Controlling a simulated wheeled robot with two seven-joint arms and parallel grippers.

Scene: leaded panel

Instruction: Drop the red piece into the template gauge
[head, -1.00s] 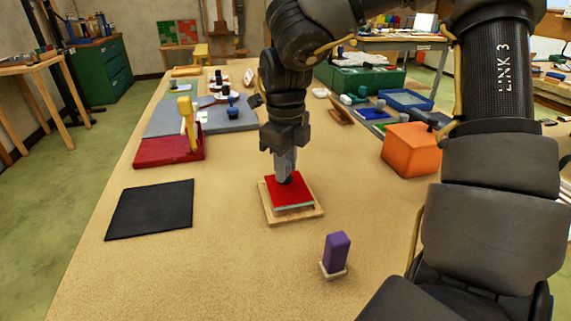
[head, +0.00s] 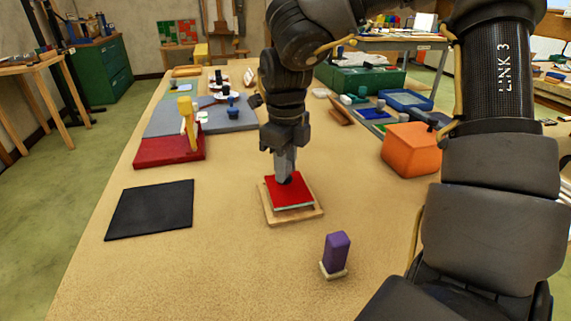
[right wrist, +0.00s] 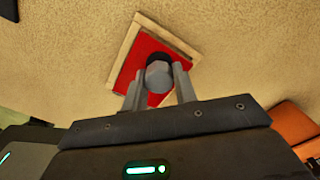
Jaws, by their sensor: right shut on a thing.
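The red piece (head: 290,194) is a flat square plate with a pale edge below its red top. The template gauge (head: 310,216) is a light wooden square frame on the table under it. My right gripper (head: 285,175) points down and is shut on the piece's knob. In the right wrist view the grey knob (right wrist: 159,75) sits between the fingertips, and the red face (right wrist: 140,52) lies within the outline of the wooden frame (right wrist: 165,35). Whether the plate rests fully down in the gauge is not clear; its near edge looks slightly raised. My left gripper is out of view.
A purple block (head: 337,251) on a pale base stands at the front right. A black mat (head: 150,210) lies left, with a red tray (head: 150,153) and yellow upright (head: 187,120) behind it. An orange block (head: 410,150) is at right. Table around the gauge is clear.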

